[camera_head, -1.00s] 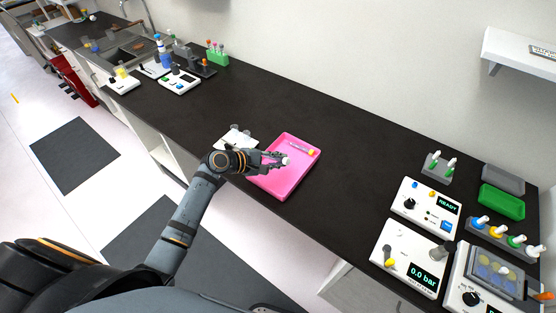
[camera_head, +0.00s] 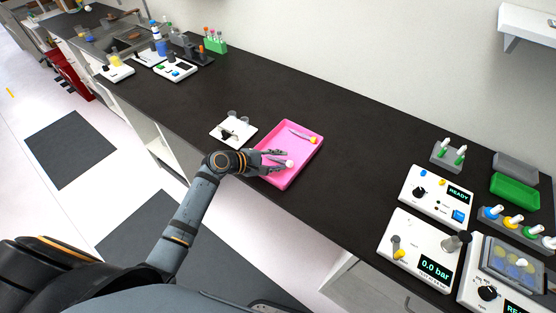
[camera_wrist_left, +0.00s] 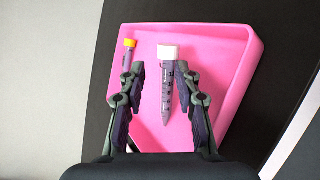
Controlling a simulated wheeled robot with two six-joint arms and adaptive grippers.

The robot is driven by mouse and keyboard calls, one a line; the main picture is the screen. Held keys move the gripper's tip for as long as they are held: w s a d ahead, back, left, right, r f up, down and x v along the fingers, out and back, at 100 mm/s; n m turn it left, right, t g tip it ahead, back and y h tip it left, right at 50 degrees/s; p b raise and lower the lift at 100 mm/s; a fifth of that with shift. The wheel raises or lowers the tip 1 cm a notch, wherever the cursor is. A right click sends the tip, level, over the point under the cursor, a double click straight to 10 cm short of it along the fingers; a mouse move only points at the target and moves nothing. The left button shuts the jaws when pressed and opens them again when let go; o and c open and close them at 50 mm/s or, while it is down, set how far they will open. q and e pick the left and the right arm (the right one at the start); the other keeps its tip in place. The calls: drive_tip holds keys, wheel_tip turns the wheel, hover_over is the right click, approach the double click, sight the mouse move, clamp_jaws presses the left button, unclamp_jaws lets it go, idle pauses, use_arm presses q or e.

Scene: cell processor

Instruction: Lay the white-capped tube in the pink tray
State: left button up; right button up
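The pink tray (camera_head: 304,158) sits on the dark counter near its front edge and fills much of the left wrist view (camera_wrist_left: 222,60). The white-capped tube (camera_wrist_left: 167,80) lies in the tray, cap toward the far side. In the head view only its white cap (camera_head: 289,164) shows clearly. My left gripper (camera_head: 283,158) is over the tray with fingers spread. In the left wrist view the tube is between the fingers, close to the right one, with a gap to the left one. My right gripper is not in view.
A white device (camera_head: 232,130) stands left of the tray. White instruments (camera_head: 436,198) and a green tray (camera_head: 514,191) are at the right. The counter behind the tray is clear.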

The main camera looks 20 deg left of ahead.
use_arm(q)
drive_tip(key=shift+o, duration=0.3)
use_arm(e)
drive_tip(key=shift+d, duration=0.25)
use_arm(q)
drive_tip(key=v, duration=1.2)
idle(0.5)
